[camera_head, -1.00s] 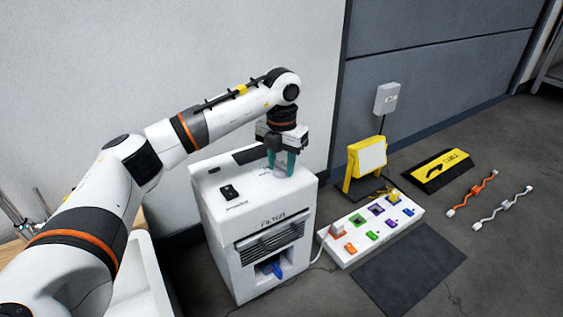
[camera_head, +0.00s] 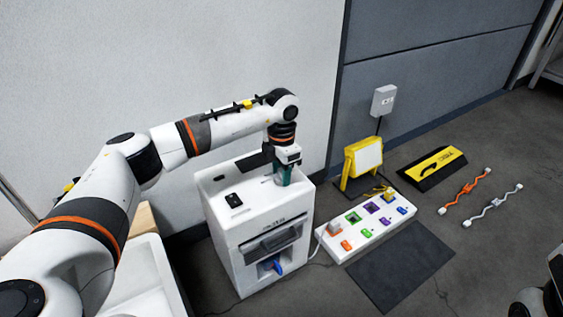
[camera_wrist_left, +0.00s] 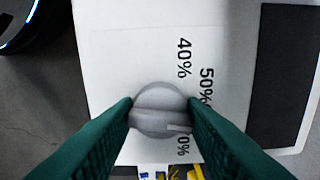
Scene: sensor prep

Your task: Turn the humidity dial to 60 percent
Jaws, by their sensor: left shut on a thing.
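The humidity dial (camera_wrist_left: 160,108) is a round grey knob on a white top panel in the left wrist view. My left gripper (camera_head: 282,176) points down at the top of the white box (camera_head: 228,240), and its green fingers hide the dial in the head view. In the left wrist view, the fingers of this gripper (camera_wrist_left: 160,115) are shut on the dial from both sides. Labels 40% and 50% are readable; a third label ending in 0% is partly hidden by a finger. The knob's pale mark points right, between 50% and that label. My right gripper is not seen.
A white power strip (camera_head: 345,252) with coloured sockets lies right of the box. A yellow lamp (camera_head: 362,160), a yellow-black case (camera_head: 435,167) and orange and white cables are on the floor. A dark mat (camera_head: 400,265) lies in front.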

